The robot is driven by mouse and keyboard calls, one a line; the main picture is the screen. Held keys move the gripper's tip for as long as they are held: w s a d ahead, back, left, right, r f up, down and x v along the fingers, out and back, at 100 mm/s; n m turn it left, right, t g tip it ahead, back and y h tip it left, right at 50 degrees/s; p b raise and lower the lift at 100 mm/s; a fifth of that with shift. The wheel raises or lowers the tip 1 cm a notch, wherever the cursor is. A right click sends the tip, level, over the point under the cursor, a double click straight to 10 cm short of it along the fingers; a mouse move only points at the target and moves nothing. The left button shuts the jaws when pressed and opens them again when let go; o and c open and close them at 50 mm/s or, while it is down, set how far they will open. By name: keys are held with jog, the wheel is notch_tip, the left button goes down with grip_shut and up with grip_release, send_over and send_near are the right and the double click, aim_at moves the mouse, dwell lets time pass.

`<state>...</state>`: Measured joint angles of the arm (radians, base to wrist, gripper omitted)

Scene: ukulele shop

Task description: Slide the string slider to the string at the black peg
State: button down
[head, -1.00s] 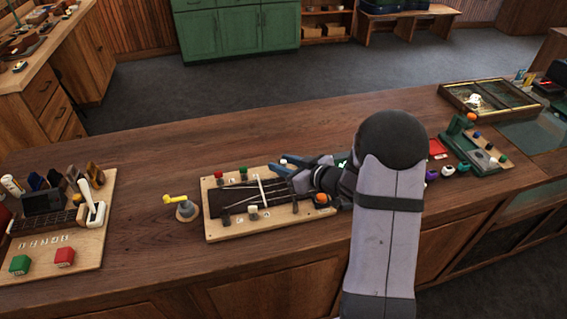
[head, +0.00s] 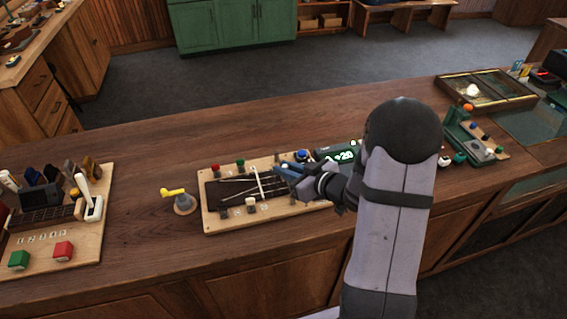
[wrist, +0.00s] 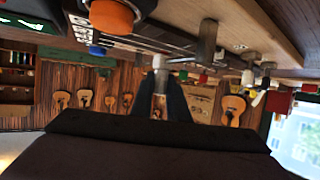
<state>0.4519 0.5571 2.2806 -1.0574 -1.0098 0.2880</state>
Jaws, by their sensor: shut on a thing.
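The string board (head: 212,227) is a pale wooden panel with a dark middle and thin strings. The string slider (head: 259,183) is a pale bar lying across the strings. My gripper (head: 277,170) reaches in from the right, low over the board. In the wrist view, my gripper (wrist: 160,88) is shut around a small pale knob (wrist: 158,62), which looks like the slider's grip. Red (head: 215,170), green (head: 240,163), white (head: 251,202) and blue (head: 302,155) pegs stand along the board's edges. I cannot pick out the black peg clearly. My arm hides the board's right end.
A yellow-handled crank (head: 184,203) stands left of the board. A tool rack (head: 85,255) is far left and a green fixture (head: 470,138) far right. An orange knob (wrist: 112,15) is close in the wrist view.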

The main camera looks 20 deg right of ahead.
jog(key=c, duration=1.7)
grip_release()
jog(key=shift+b+v, duration=0.7)
jog(key=shift+v, duration=2.95)
